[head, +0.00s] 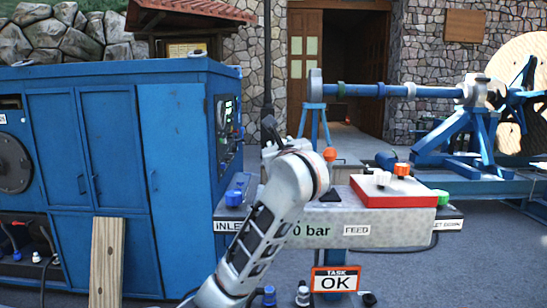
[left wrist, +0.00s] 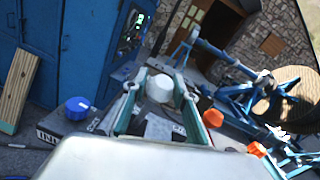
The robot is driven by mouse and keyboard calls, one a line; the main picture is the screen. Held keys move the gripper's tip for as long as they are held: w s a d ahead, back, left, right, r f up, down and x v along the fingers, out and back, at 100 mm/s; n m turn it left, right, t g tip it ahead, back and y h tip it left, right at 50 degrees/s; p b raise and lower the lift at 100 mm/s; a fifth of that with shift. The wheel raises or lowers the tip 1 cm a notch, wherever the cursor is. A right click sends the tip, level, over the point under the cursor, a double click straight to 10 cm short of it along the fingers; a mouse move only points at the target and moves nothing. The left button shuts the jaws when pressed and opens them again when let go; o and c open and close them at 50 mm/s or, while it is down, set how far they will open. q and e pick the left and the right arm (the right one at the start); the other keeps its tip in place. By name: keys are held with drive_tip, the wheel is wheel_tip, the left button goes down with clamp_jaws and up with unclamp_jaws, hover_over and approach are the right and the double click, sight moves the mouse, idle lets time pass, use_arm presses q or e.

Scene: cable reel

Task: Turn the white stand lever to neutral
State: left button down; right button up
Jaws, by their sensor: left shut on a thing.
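My left gripper (left wrist: 157,92) is shut on the white stand lever (left wrist: 160,87). Its two teal fingers stand on either side of the round white knob in the left wrist view. In the head view my own forearm covers this knob and most of the gripper, so the lever's angle and any neutral mark cannot be told. The lever belongs to the grey stand (head: 310,237), which has a FEED label and a bar reading. My right gripper is in neither view.
A blue knob (head: 236,195) by the INLET label and an orange knob (head: 330,155) flank my arm.

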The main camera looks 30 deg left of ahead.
use_arm(q)
drive_tip(key=x, duration=0.3)
drive_tip(key=b+x, duration=0.1)
drive_tip(key=x, duration=0.1)
drive_tip(key=shift+w+d+r, duration=0.1)
drive_tip(key=shift+d+r, duration=0.1)
drive_tip(key=shift+r, duration=0.15)
drive_tip(key=c, duration=1.6)
unclamp_jaws()
drive_tip(key=v, duration=1.2)
